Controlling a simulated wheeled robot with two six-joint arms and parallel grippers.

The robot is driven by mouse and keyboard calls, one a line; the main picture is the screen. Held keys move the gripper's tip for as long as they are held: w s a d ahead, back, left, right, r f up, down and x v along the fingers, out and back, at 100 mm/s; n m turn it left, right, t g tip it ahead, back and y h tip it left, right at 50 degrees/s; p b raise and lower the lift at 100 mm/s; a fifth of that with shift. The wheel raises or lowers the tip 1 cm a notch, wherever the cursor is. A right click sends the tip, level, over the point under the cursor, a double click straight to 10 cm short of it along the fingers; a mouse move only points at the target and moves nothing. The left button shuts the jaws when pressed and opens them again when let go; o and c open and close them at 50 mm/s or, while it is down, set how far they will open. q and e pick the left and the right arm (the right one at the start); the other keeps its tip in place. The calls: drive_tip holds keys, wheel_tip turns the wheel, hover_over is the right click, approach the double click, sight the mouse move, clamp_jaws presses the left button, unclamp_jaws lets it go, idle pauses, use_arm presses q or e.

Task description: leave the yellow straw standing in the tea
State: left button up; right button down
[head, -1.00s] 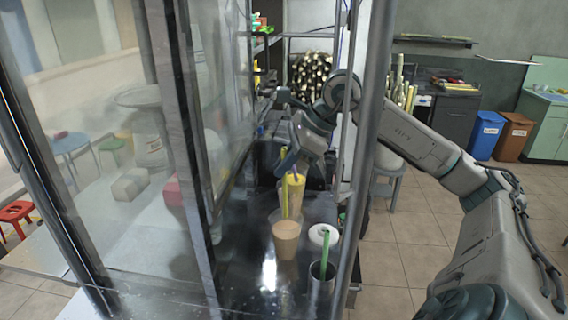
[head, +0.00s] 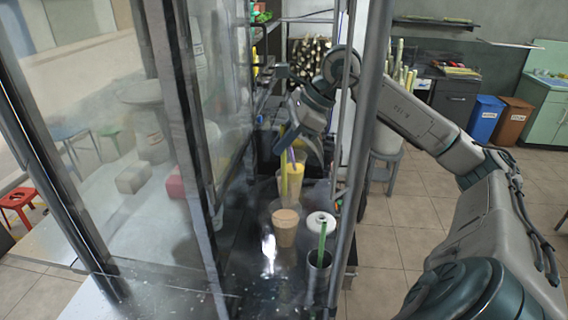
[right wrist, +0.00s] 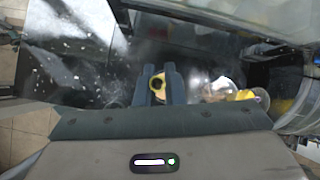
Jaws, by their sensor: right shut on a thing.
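The yellow straw (head: 284,184) is upright below my right gripper (head: 288,150), which is shut on its upper part. In the right wrist view the straw's ring-shaped end (right wrist: 157,84) shows between the two fingers (right wrist: 162,78). The tea (head: 285,231) is a light brown drink in a clear cup on the dark counter. The straw's lower part shows at the back of the cup's rim; I cannot tell whether its tip is inside the cup. My left gripper is in neither view.
A cup of yellow drink (head: 296,176) stands just behind the tea. To the right are a white round container (head: 320,222) and a dark metal cup (head: 317,280) with a green straw (head: 322,243). A metal post (head: 357,170) and glass panes flank the counter.

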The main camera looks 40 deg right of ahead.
drive_tip(key=g+y, duration=0.1)
hover_over(285, 192)
drive_tip(key=w+d, duration=0.2)
drive_tip(key=shift+s+a+f, duration=0.15)
drive_tip(key=shift+f, duration=2.05)
drive_tip(key=shift+f+b, duration=4.1)
drive_tip(key=shift+f, duration=0.5)
drive_tip(key=shift+f+b, duration=1.65)
drive_tip(key=shift+f, duration=0.1)
drive_tip(key=c, duration=1.7)
unclamp_jaws()
drive_tip(key=shift+o, duration=1.2)
